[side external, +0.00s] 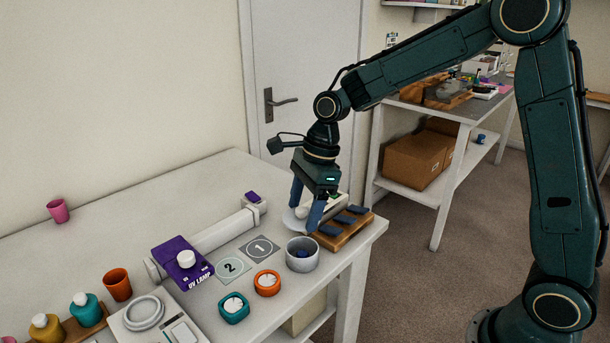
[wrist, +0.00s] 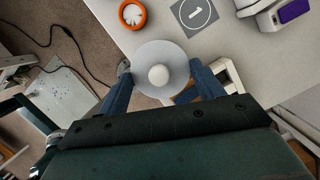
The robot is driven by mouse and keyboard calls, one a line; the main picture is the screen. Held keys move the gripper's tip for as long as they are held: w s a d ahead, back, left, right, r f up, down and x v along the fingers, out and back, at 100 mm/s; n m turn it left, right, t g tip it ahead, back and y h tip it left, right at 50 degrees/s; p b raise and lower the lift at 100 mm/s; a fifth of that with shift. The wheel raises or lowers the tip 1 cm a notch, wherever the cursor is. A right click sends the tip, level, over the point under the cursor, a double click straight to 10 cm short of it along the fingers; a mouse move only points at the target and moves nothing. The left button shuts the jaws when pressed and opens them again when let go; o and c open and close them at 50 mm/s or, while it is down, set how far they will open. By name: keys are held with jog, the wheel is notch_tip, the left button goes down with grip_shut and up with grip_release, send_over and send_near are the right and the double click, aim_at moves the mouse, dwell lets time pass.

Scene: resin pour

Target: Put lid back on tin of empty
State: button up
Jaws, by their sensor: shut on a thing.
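A pale grey round lid (wrist: 160,55) with a white ball knob (wrist: 158,75) is between the two blue fingers of my gripper (wrist: 160,68) in the wrist view. In the side view my gripper (side external: 306,213) is shut on this lid (side external: 291,222), which is tilted and partly hidden by a finger. The open grey tin (side external: 302,258) stands on the table just below and in front of the gripper, with something dark blue inside. The lid is above the tin's level and apart from it. In the wrist view the lid hides most or all of the tin.
A wooden rack (side external: 338,241) with dark blue pieces lies right of the tin, near the table's edge.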

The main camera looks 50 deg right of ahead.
jog(key=shift+f, duration=0.25)
jog(key=shift+f, duration=3)
jog(key=shift+f, duration=0.15)
dwell(0.5)
jog(key=o, duration=1.2)
jog(key=shift+r, duration=3.5)
jog(key=shift+c, duration=0.2)
